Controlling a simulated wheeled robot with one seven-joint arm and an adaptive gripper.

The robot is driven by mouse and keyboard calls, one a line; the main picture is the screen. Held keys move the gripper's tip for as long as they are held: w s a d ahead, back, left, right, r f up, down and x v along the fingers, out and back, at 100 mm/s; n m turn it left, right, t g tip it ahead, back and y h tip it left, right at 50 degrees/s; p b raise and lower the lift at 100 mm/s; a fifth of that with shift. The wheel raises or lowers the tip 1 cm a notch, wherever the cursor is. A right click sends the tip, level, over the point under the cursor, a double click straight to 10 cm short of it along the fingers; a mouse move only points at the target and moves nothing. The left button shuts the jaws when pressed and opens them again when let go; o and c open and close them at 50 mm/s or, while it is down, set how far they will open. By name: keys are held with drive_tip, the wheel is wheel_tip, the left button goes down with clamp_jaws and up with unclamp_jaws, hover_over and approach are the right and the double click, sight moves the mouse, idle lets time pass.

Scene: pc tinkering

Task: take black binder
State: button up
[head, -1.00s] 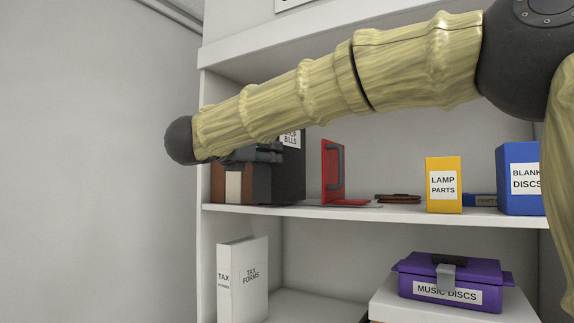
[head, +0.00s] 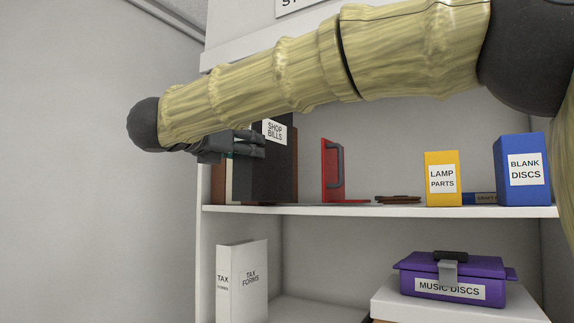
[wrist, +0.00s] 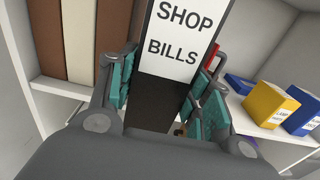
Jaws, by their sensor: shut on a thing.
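The black binder (head: 274,172) has a white label reading SHOP BILLS and stands upright at the left end of the upper shelf. My gripper (head: 262,146) is shut on it near its upper part in the head view. In the wrist view, the black binder (wrist: 152,115) fills the space between the teal finger pads of my gripper (wrist: 160,95). Its label faces the wrist camera. The binder's lower end is partly hidden in the wrist view. From these views I cannot tell whether it still touches the shelf.
Brown and cream binders (wrist: 78,38) stand left of the black one. A red bookend (head: 331,170) stands to its right, then a yellow LAMP PARTS box (head: 442,160) and a blue BLANK DISCS box (head: 522,150). Below are a TAX FORMS binder (head: 255,295) and a purple case (head: 480,268).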

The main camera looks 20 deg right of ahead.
drive_tip(key=b+v, duration=0.6)
drive_tip(key=v, duration=0.5)
drive_tip(key=shift+s+a, duration=0.3)
idle(0.4)
idle(0.4)
